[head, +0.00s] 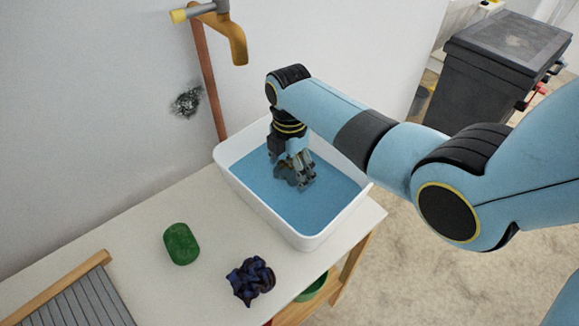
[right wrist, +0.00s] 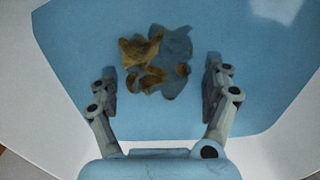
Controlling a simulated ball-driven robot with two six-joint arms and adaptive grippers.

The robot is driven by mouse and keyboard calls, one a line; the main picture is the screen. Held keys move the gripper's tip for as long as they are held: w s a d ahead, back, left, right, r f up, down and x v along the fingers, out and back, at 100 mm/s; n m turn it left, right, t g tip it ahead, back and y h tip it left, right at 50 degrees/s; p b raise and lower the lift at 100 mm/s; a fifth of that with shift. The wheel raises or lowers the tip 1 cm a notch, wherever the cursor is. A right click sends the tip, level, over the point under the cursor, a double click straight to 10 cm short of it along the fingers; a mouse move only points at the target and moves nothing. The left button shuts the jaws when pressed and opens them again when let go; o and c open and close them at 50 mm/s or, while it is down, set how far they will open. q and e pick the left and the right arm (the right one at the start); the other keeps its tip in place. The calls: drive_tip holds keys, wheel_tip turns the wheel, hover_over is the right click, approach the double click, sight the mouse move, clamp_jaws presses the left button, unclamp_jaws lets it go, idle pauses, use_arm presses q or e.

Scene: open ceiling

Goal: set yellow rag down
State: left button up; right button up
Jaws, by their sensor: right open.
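The yellow rag (right wrist: 142,52) shows in the right wrist view as a crumpled, brownish-yellow shape over the blue water, with a dark shadow beside it. My right gripper (right wrist: 160,80) is open, its two fingers wide apart. The rag lies ahead of and between them, nearer the left finger, and neither finger visibly touches it. In the head view, my right gripper (head: 295,182) points down inside the white tub (head: 232,176) of blue water; I cannot make out the rag there. My left gripper is not in view.
The tub stands on a pale bench (head: 135,225) against the wall, below a brass tap (head: 233,42). A green soap bar (head: 181,244), a dark blue crumpled cloth (head: 250,280) and a grey washboard (head: 78,300) lie on the bench. A dark bin (head: 495,75) stands back right.

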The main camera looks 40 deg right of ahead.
sight(290, 167)
drive_tip(key=shift+r, duration=0.45)
wheel_tip(290, 167, up, 11)
drive_tip(key=p, duration=0.1)
drive_tip(key=shift+r, duration=0.2)
drive_tip(key=shift+s+f, duration=0.1)
